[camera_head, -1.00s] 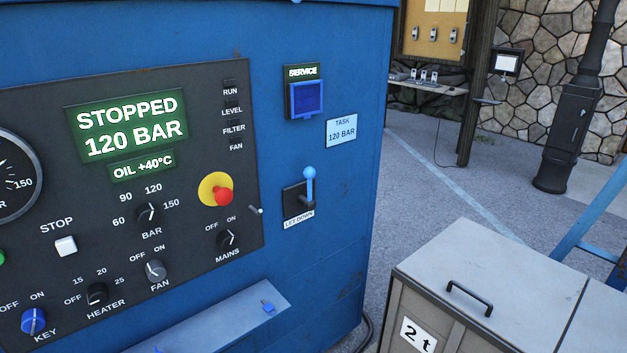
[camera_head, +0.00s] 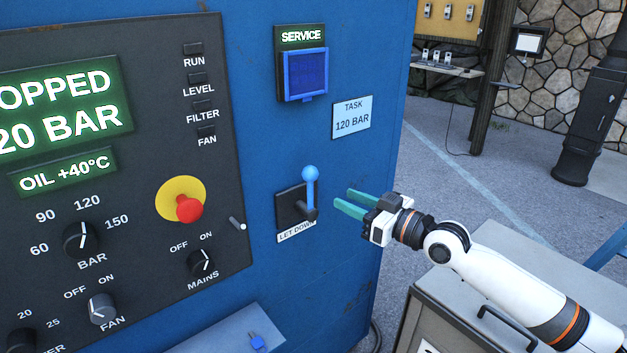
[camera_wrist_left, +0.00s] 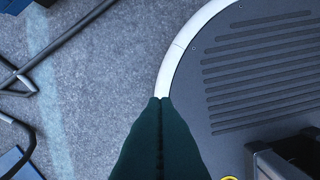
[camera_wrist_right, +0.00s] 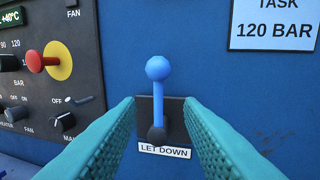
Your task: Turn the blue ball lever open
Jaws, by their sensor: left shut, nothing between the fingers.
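The blue ball lever (camera_head: 311,187) stands upright on a dark plate above the LET DOWN label (camera_head: 296,232) on the blue cabinet. In the right wrist view the lever (camera_wrist_right: 158,92) shows ahead, between the two teal fingers in the picture. My right gripper (camera_head: 343,201) is open and empty, just to the right of the lever; I see no contact. My left gripper (camera_wrist_left: 161,99) is shut and empty over the floor, away from the cabinet, and does not show in the head view.
A red knob on a yellow disc (camera_head: 186,208) and a small metal toggle (camera_head: 237,224) are left of the lever. The SERVICE box (camera_head: 303,75) and TASK 120 BAR label (camera_head: 352,117) are above. A grey cabinet (camera_head: 500,262) stands at the lower right.

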